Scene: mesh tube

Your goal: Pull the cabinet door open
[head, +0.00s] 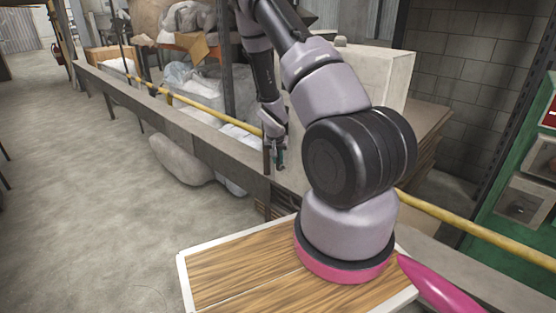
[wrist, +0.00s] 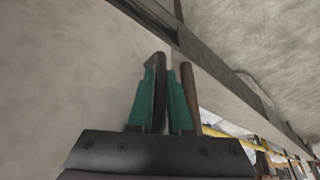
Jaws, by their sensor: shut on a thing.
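The beige cabinet (head: 378,75) stands behind my arm, which hides much of it. In the wrist view, my gripper's teal fingers (wrist: 166,100) reach up against pale door panels (wrist: 60,75). Two dark upright bar handles show there. One handle (wrist: 158,62) is between the fingers, and they are shut on it. The other handle (wrist: 190,95) stands just right of the right finger. A thin seam runs between the panels. I cannot see any clear opening at the door.
Wrapped bundles (head: 182,160) lie below the beam. The concrete floor (head: 80,210) at left is clear. A green machine (head: 515,205) stands at far right.

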